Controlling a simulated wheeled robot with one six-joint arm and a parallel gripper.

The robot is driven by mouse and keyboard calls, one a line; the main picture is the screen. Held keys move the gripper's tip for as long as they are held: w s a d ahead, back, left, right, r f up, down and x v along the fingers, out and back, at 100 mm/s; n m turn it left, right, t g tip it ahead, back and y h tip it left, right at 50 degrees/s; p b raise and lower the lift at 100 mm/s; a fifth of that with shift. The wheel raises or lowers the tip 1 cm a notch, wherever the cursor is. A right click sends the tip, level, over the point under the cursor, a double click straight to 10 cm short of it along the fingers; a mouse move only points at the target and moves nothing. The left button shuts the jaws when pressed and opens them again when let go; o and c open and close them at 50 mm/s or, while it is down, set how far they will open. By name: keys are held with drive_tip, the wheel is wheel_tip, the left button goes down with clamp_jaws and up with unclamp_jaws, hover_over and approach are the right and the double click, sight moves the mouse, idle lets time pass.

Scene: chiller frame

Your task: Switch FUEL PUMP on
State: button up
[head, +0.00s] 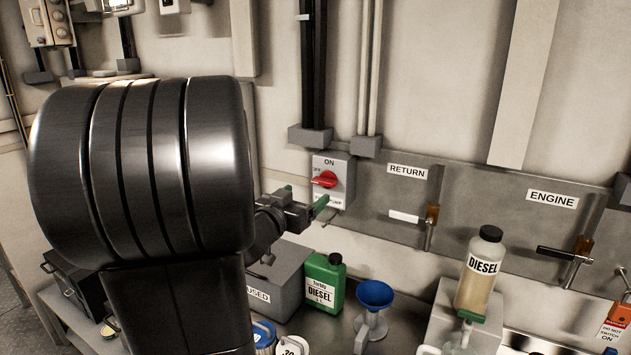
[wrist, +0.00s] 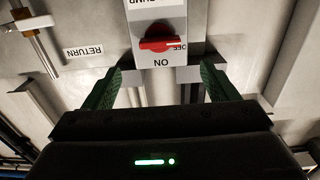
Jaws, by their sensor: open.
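The FUEL PUMP switch is a grey box (head: 342,166) on the wall with a red rotary knob (head: 325,179). ON is printed above the knob and OFF at its left; the lower label is partly hidden by my gripper (head: 304,197). The knob lies roughly level, its end toward OFF. In the wrist view, which is upside down, the red knob (wrist: 158,44) also lies level, beside OFF. My gripper (wrist: 158,84) is open and empty, its green fingers spread to either side of the box's line, short of the knob and apart from it.
RETURN (head: 407,172) and ENGINE (head: 552,200) valve labels are right of the switch. Below stand a green diesel can (head: 323,284), a blue funnel (head: 375,295) and a diesel bottle (head: 478,275). Conduits (head: 367,70) rise above the box. My arm hides the left side.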

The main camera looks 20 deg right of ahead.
sight(322, 182)
drive_tip(key=p+x, duration=0.1)
drive_tip(key=x, duration=0.8)
drive_tip(key=c, duration=1)
